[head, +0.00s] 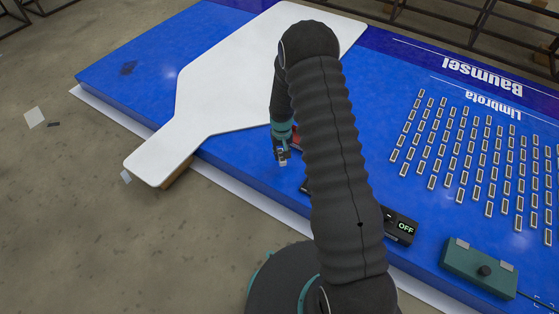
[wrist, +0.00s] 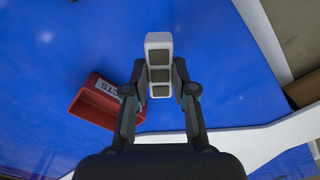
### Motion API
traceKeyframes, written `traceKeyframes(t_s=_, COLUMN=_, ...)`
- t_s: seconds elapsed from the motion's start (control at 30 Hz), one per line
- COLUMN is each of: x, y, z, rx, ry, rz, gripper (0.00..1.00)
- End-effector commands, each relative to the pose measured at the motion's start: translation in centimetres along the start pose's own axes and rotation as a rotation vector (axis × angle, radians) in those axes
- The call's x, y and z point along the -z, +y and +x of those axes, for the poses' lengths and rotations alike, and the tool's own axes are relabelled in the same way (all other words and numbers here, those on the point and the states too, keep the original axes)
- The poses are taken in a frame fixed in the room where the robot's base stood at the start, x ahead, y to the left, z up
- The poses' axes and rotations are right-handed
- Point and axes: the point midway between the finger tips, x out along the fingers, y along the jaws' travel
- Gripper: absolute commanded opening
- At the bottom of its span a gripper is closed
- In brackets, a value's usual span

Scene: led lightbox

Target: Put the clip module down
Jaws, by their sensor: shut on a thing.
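The clip module (wrist: 159,48) is a small white block with several dark grey windows on its face. In the wrist view my gripper (wrist: 160,82) is shut on it, with one finger on each side. The module points away from the wrist, over the blue surface. In the head view my gripper (head: 281,155) hangs down near the front edge of the blue board, and a small pale bit of the module (head: 283,163) shows at its tip. I cannot tell from these views whether the module touches the surface below.
A red open bin (wrist: 93,104) with a white label lies beside my gripper, mostly hidden by my arm in the head view. A white panel (head: 215,85) lies on the blue board (head: 240,165). Rows of small modules (head: 470,150), an OFF display (head: 405,227) and a green box (head: 480,265) are right.

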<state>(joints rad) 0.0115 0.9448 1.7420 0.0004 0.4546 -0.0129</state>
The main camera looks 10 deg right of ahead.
Motion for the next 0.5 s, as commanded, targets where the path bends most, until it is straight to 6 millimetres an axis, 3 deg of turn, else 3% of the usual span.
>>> traceKeyframes(t_s=0.23, x=0.4, y=-0.7, z=1.2, rx=0.0, ry=-0.001, rz=0.001, gripper=0.0)
traceKeyframes(t_s=0.5, x=0.4, y=-0.7, z=4.4, rx=0.0, ry=-0.001, rz=0.001, gripper=0.0)
